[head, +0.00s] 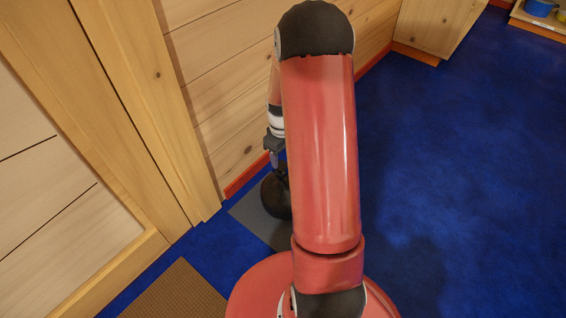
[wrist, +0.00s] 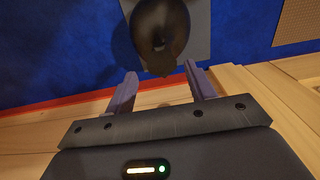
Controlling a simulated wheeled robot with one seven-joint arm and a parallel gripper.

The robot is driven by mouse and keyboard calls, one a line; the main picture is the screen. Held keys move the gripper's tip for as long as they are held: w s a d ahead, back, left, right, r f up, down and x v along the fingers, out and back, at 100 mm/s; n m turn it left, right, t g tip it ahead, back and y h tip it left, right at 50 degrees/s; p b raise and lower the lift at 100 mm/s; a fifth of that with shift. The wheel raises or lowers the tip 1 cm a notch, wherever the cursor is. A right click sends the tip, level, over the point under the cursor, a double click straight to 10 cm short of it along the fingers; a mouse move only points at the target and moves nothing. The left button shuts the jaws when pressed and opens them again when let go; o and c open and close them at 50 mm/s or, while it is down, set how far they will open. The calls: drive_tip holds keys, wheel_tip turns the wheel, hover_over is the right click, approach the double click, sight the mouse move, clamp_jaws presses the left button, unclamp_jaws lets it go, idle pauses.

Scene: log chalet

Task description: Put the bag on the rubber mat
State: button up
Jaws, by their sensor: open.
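The bag (head: 274,197) is a dark brown, rounded sack with a narrow gathered top. It rests on a flat grey mat (head: 246,213), which appears to be the rubber mat, beside the log wall; my arm hides part of both. In the wrist view the bag (wrist: 158,28) lies over the grey mat (wrist: 202,30), its top pointing toward the jaws. My gripper (head: 276,162) is just above the bag. Its two fingers (wrist: 160,82) are spread apart in the wrist view, with nothing held between them and the bag's top just beyond the tips.
A brown woven mat (head: 172,294) lies on the blue floor (head: 450,180) at the lower left, near a wooden door frame (head: 165,150). The log wall (head: 225,90) with its red skirting runs close beside my gripper. The floor to the right is clear.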

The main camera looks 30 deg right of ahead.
wheel_tip(320, 180, up, 2)
drive_tip(key=shift+r, duration=0.25)
drive_tip(key=s+a+r+m+t, duration=0.15)
drive_tip(key=a+r, duration=0.25)
drive_tip(key=r, duration=0.4)
drive_tip(key=s+a+r+t, duration=0.1)
drive_tip(key=s+a+r, duration=0.25)
drive_tip(key=r, duration=0.45)
drive_tip(key=s+a+r+m+t, duration=0.1)
drive_tip(key=s+a+r, duration=0.3)
drive_tip(key=s, duration=0.4)
drive_tip(key=s+a+r+m+t, duration=0.1)
drive_tip(key=s+a+r+t, duration=0.1)
drive_tip(key=s+a+r, duration=0.3)
drive_tip(key=s, duration=0.3)
drive_tip(key=shift+a+r, duration=0.15)
drive_tip(key=shift+r, duration=0.15)
drive_tip(key=shift+w+r+m, duration=0.1)
drive_tip(key=shift+m, duration=0.15)
